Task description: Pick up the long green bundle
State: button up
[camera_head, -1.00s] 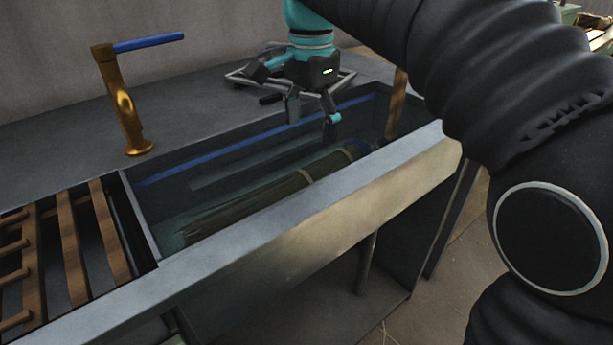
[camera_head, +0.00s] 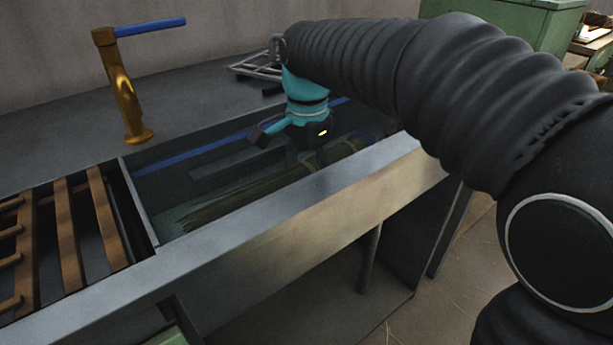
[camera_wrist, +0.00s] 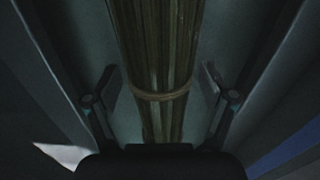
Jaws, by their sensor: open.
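The long green bundle (camera_head: 240,199) lies lengthwise in the sink basin, with its frayed end toward the left in the head view. In the wrist view the bundle (camera_wrist: 158,45) runs straight through the middle, with a tie band (camera_wrist: 160,95) around it. My gripper (camera_head: 308,150) is down inside the basin over the bundle. In the wrist view my gripper (camera_wrist: 160,100) is open, with one finger on each side of the bundle near the band. I cannot tell whether the fingers touch it. In the head view the fingertips are hidden.
The basin's front rim (camera_head: 235,225) and side walls are close around the gripper. A brass tap with a blue handle (camera_head: 125,95) stands at the back left. A wooden slatted rack (camera_head: 68,230) lies left of the basin. A wire rack (camera_head: 256,66) sits behind.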

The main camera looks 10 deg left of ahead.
jog(key=c, duration=1.3)
